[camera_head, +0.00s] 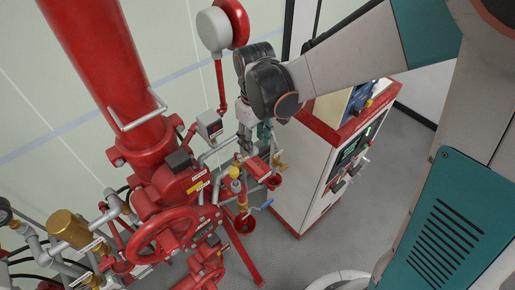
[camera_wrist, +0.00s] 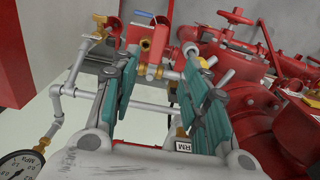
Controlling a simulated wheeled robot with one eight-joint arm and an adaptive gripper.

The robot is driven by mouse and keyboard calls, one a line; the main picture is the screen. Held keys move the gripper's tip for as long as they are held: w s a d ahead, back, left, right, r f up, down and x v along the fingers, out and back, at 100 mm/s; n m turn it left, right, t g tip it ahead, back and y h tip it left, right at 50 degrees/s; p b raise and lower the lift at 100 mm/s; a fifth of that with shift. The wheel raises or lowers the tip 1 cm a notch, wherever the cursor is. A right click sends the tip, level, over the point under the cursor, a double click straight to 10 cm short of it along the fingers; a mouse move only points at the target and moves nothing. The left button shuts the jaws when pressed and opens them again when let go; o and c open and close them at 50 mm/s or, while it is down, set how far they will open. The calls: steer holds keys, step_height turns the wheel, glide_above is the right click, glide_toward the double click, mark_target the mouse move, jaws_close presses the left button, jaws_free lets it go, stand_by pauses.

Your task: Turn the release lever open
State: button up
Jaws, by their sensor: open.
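My gripper (camera_head: 256,148) points down beside the red valve assembly in the head view, partly covered by my wrist. In the wrist view my gripper (camera_wrist: 161,68) is open, with teal pads on both sides and nothing held between them. A brass fitting (camera_wrist: 204,62) is close to the right fingertip. A small blue lever (camera_head: 265,205) sits low beside the yellow-brass valve (camera_head: 236,174); I cannot tell which part is the release lever.
A red handwheel (camera_head: 160,236) and large red riser (camera_head: 95,50) stand left. A red-and-white control cabinet (camera_head: 318,165) stands close on the right. Grey pipes (camera_wrist: 78,94) and a pressure gauge (camera_wrist: 20,165) lie left in the wrist view. Grey floor is free right of the cabinet.

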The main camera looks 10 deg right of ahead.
mark_target(256, 168)
step_height(256, 168, down, 13)
steer(key=b, duration=0.7)
steer(key=shift+w+d+r, duration=0.1)
steer(key=shift+r, duration=0.1)
steer(key=shift+c, duration=0.3)
jaws_close()
